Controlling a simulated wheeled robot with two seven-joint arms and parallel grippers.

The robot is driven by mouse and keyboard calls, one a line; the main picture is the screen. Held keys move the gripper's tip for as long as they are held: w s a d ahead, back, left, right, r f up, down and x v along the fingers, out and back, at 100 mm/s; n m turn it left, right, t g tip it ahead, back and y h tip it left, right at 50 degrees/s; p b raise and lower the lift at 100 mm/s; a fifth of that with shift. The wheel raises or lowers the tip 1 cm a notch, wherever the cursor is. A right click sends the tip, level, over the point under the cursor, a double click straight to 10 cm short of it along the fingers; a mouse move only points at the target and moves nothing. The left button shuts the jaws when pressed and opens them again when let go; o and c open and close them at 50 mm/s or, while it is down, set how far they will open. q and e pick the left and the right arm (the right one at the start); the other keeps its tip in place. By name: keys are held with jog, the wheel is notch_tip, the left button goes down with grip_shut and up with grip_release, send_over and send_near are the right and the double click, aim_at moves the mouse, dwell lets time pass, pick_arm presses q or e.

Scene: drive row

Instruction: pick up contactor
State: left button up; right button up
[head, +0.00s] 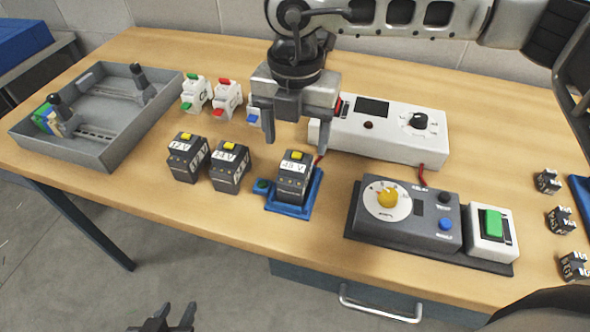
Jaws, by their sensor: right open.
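Three dark contactors with yellow tops and white labels stand on the table. The one that seems to read 12V (187,160) is at the left, and one that seems to read 24V (229,168) is beside it. The third, labelled 48 V (293,180), stands upright in a blue holder (276,209). My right gripper (295,147) points down with its fingers apart, just above and behind the 48 V contactor, and holds nothing. My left gripper (170,317) is low at the bottom edge, in front of the table, with its fingers apart and empty.
A grey tray (88,158) with dark-handled parts is at the left. Small white devices (227,98) stand behind the contactors. A white box with a dial (385,140) and a grey control panel with a green switch (405,240) are to the right. Small black blocks (560,220) line the right edge.

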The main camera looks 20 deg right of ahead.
aim_at(295, 160)
notch_tip(295, 160, down, 3)
jog(key=shift+r, duration=0.2)
jog(key=shift+f, duration=0.5)
notch_tip(295, 160, down, 5)
jog(key=shift+r+p, duration=0.1)
jog(key=shift+p, duration=0.75)
jog(key=c, duration=1.3)
